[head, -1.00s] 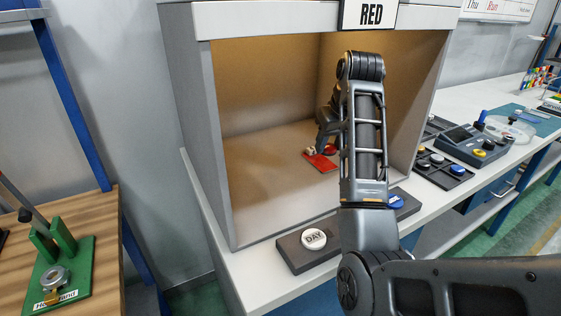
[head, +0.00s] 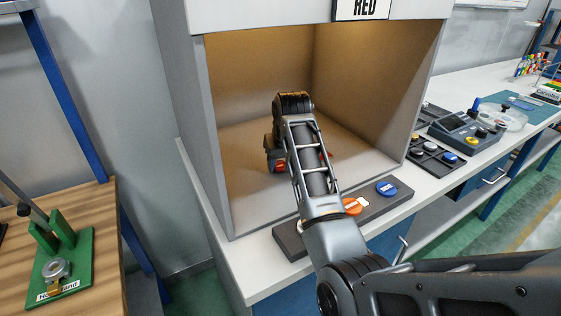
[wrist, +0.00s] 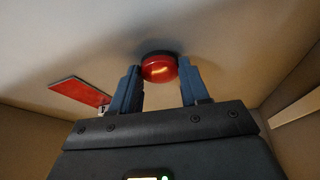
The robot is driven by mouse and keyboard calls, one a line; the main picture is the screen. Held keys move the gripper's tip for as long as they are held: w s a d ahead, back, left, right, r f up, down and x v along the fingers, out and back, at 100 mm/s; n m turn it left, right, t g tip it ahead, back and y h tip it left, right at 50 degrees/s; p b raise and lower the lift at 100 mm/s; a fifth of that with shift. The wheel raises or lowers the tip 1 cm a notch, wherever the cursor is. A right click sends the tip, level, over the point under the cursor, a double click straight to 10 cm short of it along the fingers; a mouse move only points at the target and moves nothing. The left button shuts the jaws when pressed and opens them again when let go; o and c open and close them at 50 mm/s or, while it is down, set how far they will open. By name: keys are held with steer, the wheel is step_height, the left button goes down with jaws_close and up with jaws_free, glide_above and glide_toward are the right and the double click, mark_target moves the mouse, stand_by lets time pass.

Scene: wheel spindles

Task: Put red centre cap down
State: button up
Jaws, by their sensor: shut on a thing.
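The red centre cap (wrist: 159,69) is a round, glossy red disc between my fingertips in the wrist view. My gripper (wrist: 160,84) is shut on it. A dark round shadow or edge shows around its far side, and I cannot tell whether it touches the booth floor. In the head view the cap shows as a small red spot (head: 279,167) by my gripper (head: 275,161), inside the light booth (head: 207,130) marked RED. A flat red card (wrist: 80,92) lies to the left of the cap in the wrist view; in the head view my arm mostly hides it.
A dark strip with an orange button (head: 352,206) and a blue button (head: 386,189) lies before the booth opening. A tray (head: 433,155) of caps and a grey device (head: 466,134) stand to the right. The booth's left floor is clear.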

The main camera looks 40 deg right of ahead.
steer(key=shift+f, duration=0.3)
steer(key=shift+f, duration=0.1)
steer(key=o, duration=1.1)
steer(key=shift+c, duration=0.2)
steer(key=v, duration=1.2)
steer(key=shift+b, duration=0.4)
